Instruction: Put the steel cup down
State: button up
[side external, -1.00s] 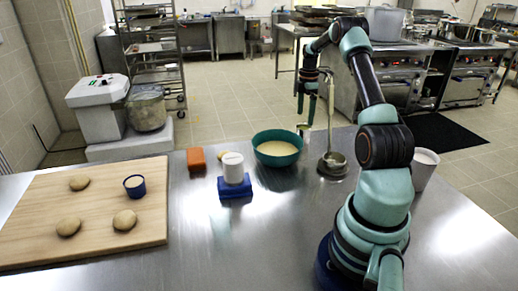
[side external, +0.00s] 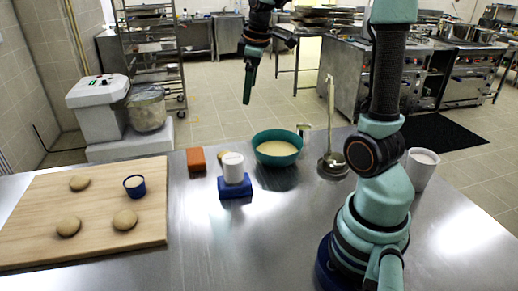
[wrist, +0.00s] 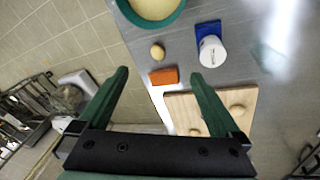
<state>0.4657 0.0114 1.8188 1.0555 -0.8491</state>
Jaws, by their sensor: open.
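A small steel cup (side external: 303,130) stands at the back of the steel table in the side external view, just behind the right edge of the green bowl (side external: 277,148). Only part of it shows, and it appears upright. It is not in the wrist view. My gripper (side external: 265,68) is high above the table, up and to the left of the cup and well apart from it. In the wrist view my gripper (wrist: 158,74) has its two green fingers spread wide with nothing between them.
A ladle (side external: 332,163) with a tall handle stands right of the bowl. A white container (side external: 233,168) sits on a blue base (side external: 236,189). An orange block (side external: 196,160), a wooden board (side external: 90,240) and a white cup (side external: 421,168) are around. The front middle is clear.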

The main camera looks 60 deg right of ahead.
jog(key=s+a+m+t, duration=0.1)
jog(key=s+a, duration=0.2)
jog(key=a, duration=0.3)
jog(key=s+a+m+t+y, duration=0.1)
jog(key=s+a+m, duration=0.1)
jog(key=a, duration=0.4)
jog(key=s+a+f+m+t, duration=0.1)
jog(key=s+a, duration=0.3)
jog(key=a, duration=0.2)
jog(key=shift+a, duration=0.4)
